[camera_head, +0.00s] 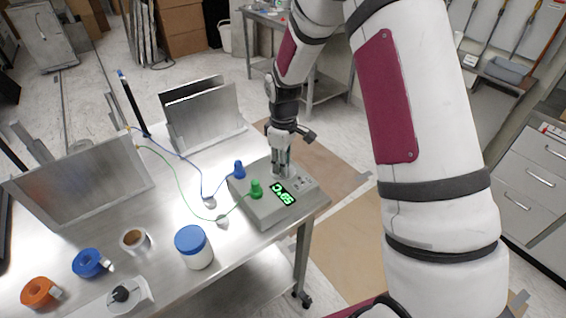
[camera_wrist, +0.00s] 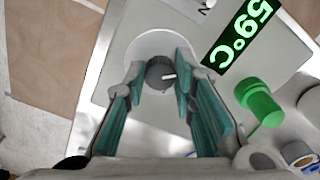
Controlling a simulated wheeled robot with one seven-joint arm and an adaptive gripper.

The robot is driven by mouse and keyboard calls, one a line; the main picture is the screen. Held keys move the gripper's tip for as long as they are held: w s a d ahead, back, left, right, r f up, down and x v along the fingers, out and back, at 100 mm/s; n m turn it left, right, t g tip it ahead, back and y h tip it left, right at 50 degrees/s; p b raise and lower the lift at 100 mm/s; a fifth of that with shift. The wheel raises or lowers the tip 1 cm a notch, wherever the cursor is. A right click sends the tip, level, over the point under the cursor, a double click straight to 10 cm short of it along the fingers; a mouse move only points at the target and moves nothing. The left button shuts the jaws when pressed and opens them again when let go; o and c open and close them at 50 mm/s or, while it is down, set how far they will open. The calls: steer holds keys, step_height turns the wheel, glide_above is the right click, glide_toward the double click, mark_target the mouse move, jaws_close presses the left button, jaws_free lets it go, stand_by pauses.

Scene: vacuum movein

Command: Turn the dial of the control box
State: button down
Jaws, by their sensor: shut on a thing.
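The grey control box (camera_head: 262,210) sits near the right end of the metal table. Its green display (camera_wrist: 240,38) reads 59°C in the wrist view. The dark round dial (camera_wrist: 158,73) with a white pointer mark stands on a pale disc beside the display. My gripper (camera_wrist: 161,76) comes down over the dial, with its two fingertips closed on opposite sides of the dial. In the head view my gripper (camera_head: 282,168) reaches the back of the box, and its fingers hide the dial there.
A blue plug (camera_head: 239,169) and a green plug (camera_head: 256,189) with cables stand at the box's left side. A blue-lidded jar (camera_head: 194,247), tape rolls (camera_head: 90,263) and a black knob on a white base (camera_head: 124,295) lie in front. Metal panels (camera_head: 205,118) stand behind.

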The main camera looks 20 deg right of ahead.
steer(key=shift+n, duration=0.6)
steer(key=c, duration=1.3)
jaws_free()
step_height(320, 180, up, 12)
